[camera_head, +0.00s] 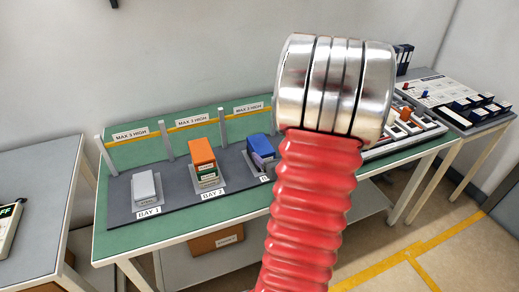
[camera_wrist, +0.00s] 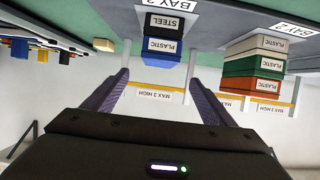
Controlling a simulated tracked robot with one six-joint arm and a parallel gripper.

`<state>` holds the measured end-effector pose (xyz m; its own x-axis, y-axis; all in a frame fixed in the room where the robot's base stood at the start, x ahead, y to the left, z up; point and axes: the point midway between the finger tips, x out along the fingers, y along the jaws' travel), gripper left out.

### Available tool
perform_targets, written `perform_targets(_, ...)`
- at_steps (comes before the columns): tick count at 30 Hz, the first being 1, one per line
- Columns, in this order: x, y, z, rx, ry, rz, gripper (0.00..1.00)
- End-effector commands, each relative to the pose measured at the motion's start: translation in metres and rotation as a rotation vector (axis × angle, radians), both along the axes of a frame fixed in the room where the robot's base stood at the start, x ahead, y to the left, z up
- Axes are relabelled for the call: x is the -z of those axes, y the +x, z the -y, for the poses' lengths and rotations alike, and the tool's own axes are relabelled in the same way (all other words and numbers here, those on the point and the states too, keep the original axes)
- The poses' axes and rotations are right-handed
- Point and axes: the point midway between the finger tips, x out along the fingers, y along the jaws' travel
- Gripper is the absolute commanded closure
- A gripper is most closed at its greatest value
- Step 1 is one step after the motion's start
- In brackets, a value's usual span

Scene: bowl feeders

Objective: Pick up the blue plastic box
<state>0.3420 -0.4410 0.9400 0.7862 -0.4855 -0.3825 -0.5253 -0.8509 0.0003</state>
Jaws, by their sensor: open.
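The blue plastic box (camera_head: 260,146) is on top of the bay 3 stack in the head view. The inverted wrist view shows the blue plastic box (camera_wrist: 162,60) against a dark box labelled STEEL (camera_wrist: 168,24), which is under it in the stack. My gripper (camera_wrist: 160,77) is open, with its purple fingers apart to the left and right of the blue box in the picture. The box shows in the gap ahead of the fingertips, and I see no contact. In the head view my red arm link hides most of the gripper and part of bay 3.
Bay 2 holds a stack with an orange box (camera_head: 201,150) on top. Bay 1 holds a grey box (camera_head: 144,185). Upright posts with a yellow "MAX 3 HIGH" bar (camera_head: 190,123) stand behind the bays. A tray with parts (camera_head: 405,128) is at the right.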

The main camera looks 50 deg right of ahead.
Motion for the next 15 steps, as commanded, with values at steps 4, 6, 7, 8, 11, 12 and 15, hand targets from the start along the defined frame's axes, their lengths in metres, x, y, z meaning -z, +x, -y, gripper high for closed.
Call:
perform_targets(4,0.008,0.016,0.009,-0.002,0.002,-0.001,0.22)
perform_targets(6,0.011,0.022,0.013,-0.001,0.002,-0.001,0.22)
perform_targets(7,0.013,0.026,0.015,-0.001,0.002,-0.001,0.22)
perform_targets(8,0.014,0.029,0.017,-0.002,0.001,0.000,0.22)
perform_targets(11,0.019,0.038,0.023,-0.001,0.001,-0.001,0.22)
perform_targets(12,0.021,0.043,0.026,-0.002,0.000,0.000,0.22)
perform_targets(15,0.025,0.050,0.031,0.000,0.000,0.000,0.22)
